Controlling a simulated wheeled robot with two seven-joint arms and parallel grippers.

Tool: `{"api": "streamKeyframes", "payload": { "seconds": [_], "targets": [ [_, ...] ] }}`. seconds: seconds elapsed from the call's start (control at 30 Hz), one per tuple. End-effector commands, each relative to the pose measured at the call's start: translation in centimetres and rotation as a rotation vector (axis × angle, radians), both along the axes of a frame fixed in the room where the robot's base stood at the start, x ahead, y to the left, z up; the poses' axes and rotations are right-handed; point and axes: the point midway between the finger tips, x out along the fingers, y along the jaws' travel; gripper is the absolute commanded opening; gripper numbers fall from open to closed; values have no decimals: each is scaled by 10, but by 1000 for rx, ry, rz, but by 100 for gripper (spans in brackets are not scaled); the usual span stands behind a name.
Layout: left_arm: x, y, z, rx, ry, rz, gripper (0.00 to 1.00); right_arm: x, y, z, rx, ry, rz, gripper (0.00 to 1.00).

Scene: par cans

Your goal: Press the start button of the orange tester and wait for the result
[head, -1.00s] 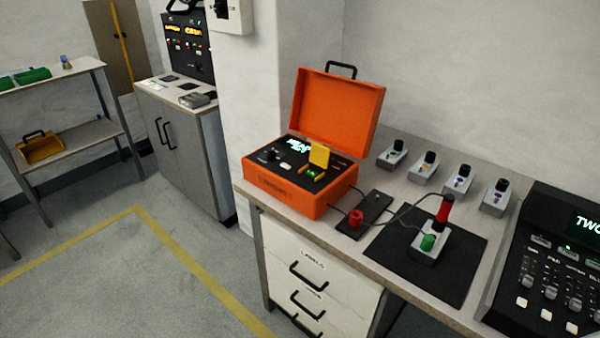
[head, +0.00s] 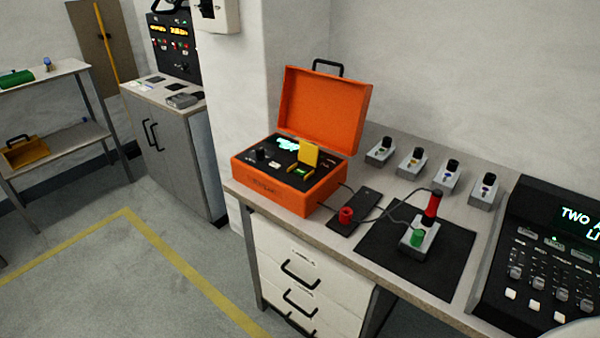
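The orange tester (head: 272,188) stands on the bench with its lid (head: 325,103) open. Its black panel has a lit display (head: 292,145), too small to read. A yellow flap (head: 308,152) stands raised on the panel, with a small green-lit button (head: 300,172) at its foot. Dark leads run from the tester's right side. One grey block with a green part (head: 417,238) stands on the black mat (head: 375,247), with a red clip or probe (head: 432,207) upright at its back. Neither of my grippers is in view.
A black strip with a red plug (head: 346,215) lies beside the tester. Several grey blocks with black knobs (head: 381,151) line the bench's back. A black console (head: 530,260) stands at right. A pale rounded shape, perhaps my arm, shows at the bottom right corner.

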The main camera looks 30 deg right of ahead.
Motion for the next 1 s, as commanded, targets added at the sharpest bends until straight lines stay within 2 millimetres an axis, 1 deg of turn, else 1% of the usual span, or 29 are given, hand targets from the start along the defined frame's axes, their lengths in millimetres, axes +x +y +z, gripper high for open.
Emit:
{"api": "streamKeyframes", "payload": {
  "seconds": [0.17,0.2,0.27,0.4,1.0],
  "targets": [
    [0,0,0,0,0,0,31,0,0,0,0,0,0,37],
    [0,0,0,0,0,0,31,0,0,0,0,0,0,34],
    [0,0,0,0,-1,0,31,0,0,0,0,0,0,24],
    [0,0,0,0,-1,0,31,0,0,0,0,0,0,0],
    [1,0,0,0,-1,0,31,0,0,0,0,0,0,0]
  ]
}}
